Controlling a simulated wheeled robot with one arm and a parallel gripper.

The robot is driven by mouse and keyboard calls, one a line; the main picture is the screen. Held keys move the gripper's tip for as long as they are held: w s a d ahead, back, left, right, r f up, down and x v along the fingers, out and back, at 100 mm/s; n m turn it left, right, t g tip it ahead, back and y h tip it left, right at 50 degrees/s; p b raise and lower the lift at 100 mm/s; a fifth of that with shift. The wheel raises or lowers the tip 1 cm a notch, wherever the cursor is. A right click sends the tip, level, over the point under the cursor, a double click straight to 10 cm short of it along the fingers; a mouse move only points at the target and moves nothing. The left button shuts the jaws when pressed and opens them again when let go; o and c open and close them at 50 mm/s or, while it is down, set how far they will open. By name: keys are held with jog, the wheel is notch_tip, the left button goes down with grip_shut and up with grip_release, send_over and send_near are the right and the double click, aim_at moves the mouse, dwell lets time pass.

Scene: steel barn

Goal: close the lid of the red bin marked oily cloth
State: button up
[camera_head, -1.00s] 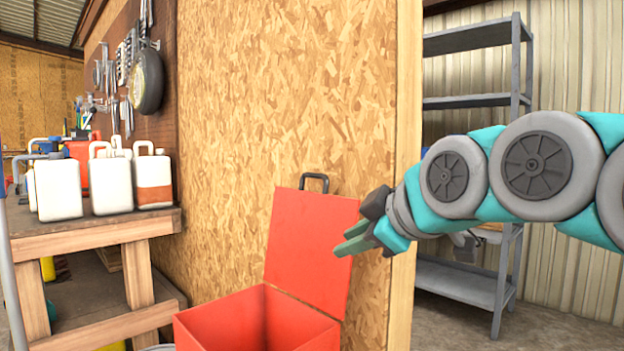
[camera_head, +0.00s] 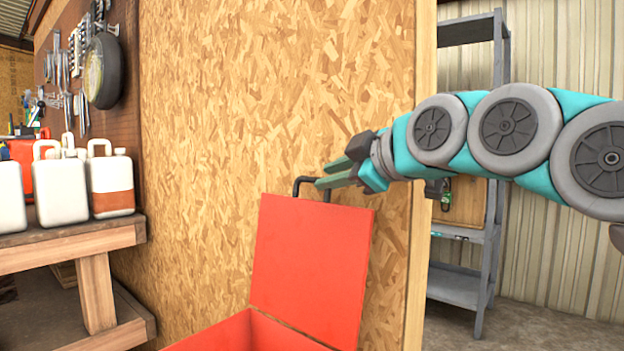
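The red bin (camera_head: 250,333) stands at the bottom of the head view, against the wood-chip board wall, and only its upper rim and inside show. Its red lid (camera_head: 312,262) is open and stands upright, leaning back a little toward the wall. A dark handle (camera_head: 299,183) sticks up from the lid's top edge. My gripper (camera_head: 322,177) is at the lid's top edge, with its green fingers pointing left by the handle. The fingers look parted; I cannot tell whether they touch the handle. No marking shows on the bin.
A wooden bench (camera_head: 95,245) with white jugs (camera_head: 60,187) stands at the left. A grey metal shelf (camera_head: 470,285) stands at the right, behind my arm. The board wall (camera_head: 210,130) closes off the space behind the bin.

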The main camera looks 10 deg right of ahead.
jog(key=x, duration=0.5)
jog(key=shift+w, duration=0.1)
jog(key=shift+c, duration=0.4)
grip_shut()
dwell(0.9)
